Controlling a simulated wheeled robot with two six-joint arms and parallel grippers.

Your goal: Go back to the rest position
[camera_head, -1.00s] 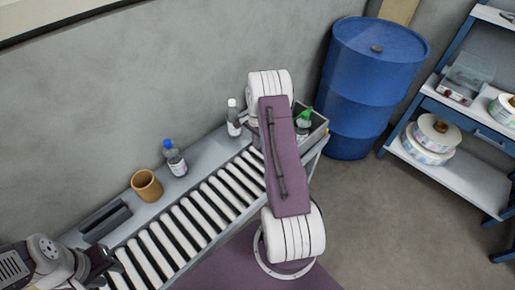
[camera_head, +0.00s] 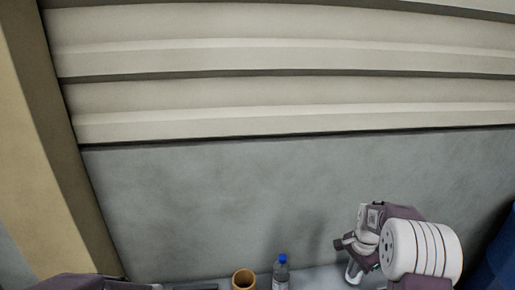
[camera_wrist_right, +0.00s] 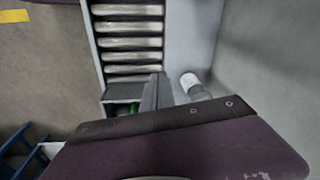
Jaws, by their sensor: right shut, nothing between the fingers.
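My right gripper (camera_head: 342,244) is at the lower right of the head view, in front of the grey wall. In the right wrist view its fingers (camera_wrist_right: 157,92) are together with nothing between them. A bottle with a white cap (camera_wrist_right: 189,81) stands just right of them there, beside the rollers. My left arm shows only as a purple strip along the bottom left edge of the head view; its gripper is out of the picture.
An orange-brown cup (camera_head: 243,279) and a blue-capped bottle (camera_head: 281,272) stand at the bottom of the head view. A roller conveyor (camera_wrist_right: 130,42) and a dark bin (camera_wrist_right: 122,92) with something green show in the wrist view. A blue drum (camera_head: 497,255) is at far right.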

